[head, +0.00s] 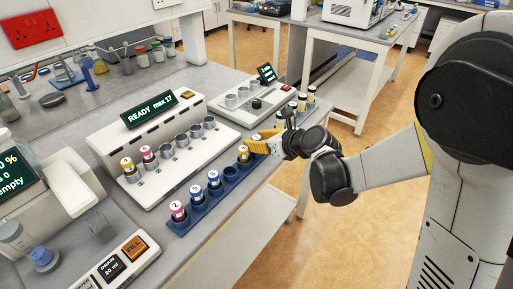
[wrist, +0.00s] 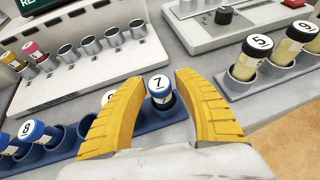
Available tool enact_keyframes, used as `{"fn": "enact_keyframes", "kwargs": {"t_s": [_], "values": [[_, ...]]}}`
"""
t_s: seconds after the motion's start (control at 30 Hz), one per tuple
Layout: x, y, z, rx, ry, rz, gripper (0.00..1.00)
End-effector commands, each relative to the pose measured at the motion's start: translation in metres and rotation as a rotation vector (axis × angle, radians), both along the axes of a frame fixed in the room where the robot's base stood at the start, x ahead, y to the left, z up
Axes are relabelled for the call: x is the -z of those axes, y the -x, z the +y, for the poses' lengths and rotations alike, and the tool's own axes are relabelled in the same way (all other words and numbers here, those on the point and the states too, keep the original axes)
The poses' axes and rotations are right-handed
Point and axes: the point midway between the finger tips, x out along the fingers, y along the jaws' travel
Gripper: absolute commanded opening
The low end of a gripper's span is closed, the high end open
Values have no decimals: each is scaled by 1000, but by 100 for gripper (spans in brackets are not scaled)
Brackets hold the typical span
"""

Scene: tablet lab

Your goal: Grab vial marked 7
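The vial marked 7 (wrist: 160,90) stands upright in a slot of the blue rack (wrist: 68,148), with a white label top and a dark blue body. My gripper (wrist: 153,92) is open, its two yellow fingers on either side of vial 7. A gap shows between the vial and each finger.
A vial marked 8 (wrist: 34,130) stands further left in the rack, and another vial top is partly hidden by the left finger. Black-topped vials marked 5 (wrist: 257,50) and 9 (wrist: 300,37) stand at right. A white station marked READY (head: 150,108) lies behind the rack.

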Motion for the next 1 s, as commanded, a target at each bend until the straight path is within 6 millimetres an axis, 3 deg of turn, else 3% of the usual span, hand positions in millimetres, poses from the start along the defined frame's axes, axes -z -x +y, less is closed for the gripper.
{"fn": "enact_keyframes", "kwargs": {"t_s": [0.07,0.2,0.67,0.93,1.0], "values": [[-1,0,0,0,0,0,38],[-1,0,0,0,0,0,0],[-6,1,0,0,0,0,0],[-47,1,0,0,0,0,0],[-54,6,-14,4,-2,2,0]]}}
